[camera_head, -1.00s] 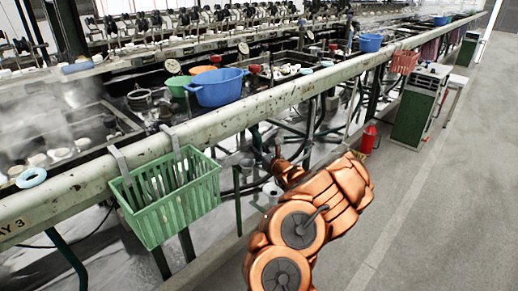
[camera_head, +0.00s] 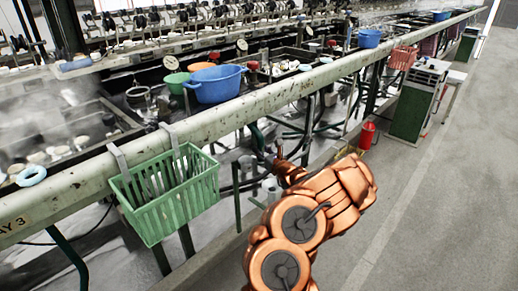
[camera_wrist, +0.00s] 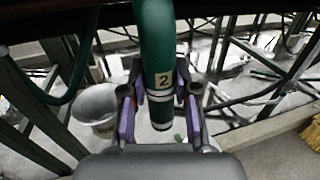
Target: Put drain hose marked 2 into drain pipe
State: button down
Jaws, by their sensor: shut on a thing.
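The drain hose marked 2 (camera_wrist: 156,45) is a green hose with a yellow label reading 2 and a dark lower end. It hangs roughly upright in the wrist view. My gripper (camera_wrist: 160,92) is shut on it near the label, with purple-sided fingers on either side. The hose end hangs free below the fingers. A grey, wide-mouthed pipe (camera_wrist: 96,104), which looks like the drain pipe, stands on the floor left of the hose end, apart from it. In the head view the gripper and hose grip are not clearly distinguishable beyond my copper arm.
A long pale rail (camera_head: 250,108) runs above the work area. A green basket (camera_head: 165,195) hangs on it. Green metal legs (camera_wrist: 50,125) and other hoses crowd the space below. A red extinguisher (camera_head: 367,135) stands farther along. The aisle floor is clear.

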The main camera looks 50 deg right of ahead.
jog(key=s+p, duration=0.5)
jog(key=s, duration=0.3)
jog(key=shift+s, duration=0.15)
dwell(1.2)
jog(key=shift+a, duration=0.15)
